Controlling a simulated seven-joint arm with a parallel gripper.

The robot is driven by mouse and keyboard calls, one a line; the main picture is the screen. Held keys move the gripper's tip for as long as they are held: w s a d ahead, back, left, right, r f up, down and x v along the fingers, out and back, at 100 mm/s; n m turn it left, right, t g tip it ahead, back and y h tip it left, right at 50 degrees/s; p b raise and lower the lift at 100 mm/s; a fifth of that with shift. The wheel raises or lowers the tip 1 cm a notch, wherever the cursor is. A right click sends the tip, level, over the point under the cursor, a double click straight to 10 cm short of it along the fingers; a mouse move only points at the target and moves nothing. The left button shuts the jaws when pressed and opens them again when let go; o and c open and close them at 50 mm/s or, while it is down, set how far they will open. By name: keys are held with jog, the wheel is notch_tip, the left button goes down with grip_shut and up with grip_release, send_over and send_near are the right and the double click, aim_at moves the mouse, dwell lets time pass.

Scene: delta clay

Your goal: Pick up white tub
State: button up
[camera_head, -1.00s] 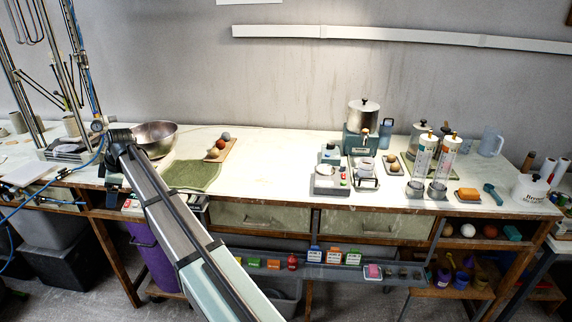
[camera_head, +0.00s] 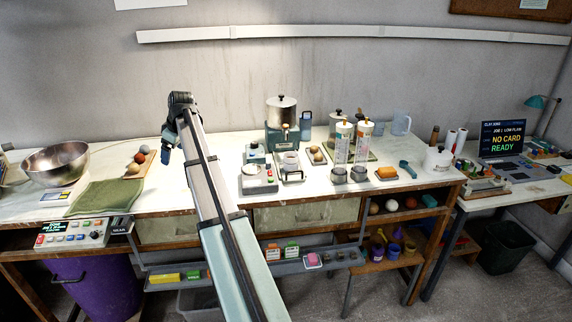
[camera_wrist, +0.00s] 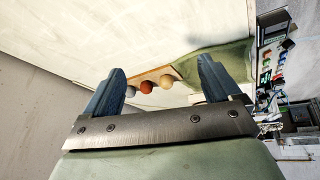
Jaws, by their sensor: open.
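A white tub (camera_head: 437,160) with dark lettering stands upright at the right end of the long bench, near its front corner. My gripper (camera_head: 166,156) is at the left part of the bench, by the board with balls, far to the left of the tub. In the wrist view my gripper (camera_wrist: 162,82) has its two blue fingers wide apart with nothing held between them. The tub is not in the wrist view.
A steel bowl (camera_head: 56,163) and green cloth (camera_head: 105,197) lie left. Wall behind.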

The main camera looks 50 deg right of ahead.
jog(key=s+d+r+m+h, duration=0.1)
jog(key=s+d+m, duration=0.4)
jog(key=s+d, duration=1.1)
jog(key=m+g+h, duration=0.1)
jog(key=m, duration=0.4)
send_near(291, 162)
jog(key=w+d+f, duration=0.1)
jog(key=w+f, duration=0.1)
jog(key=f, duration=0.1)
jog(key=w+d+f, duration=0.1)
jog(key=w+f, duration=0.1)
jog(key=shift+d+f, duration=0.1)
jog(key=shift+d, duration=0.25)
jog(key=shift+d+x, duration=0.15)
jog(key=shift+x, duration=1.15)
jog(key=shift+d+x, duration=0.15)
jog(key=shift+x, duration=1.2)
jog(key=shift+c, duration=0.2)
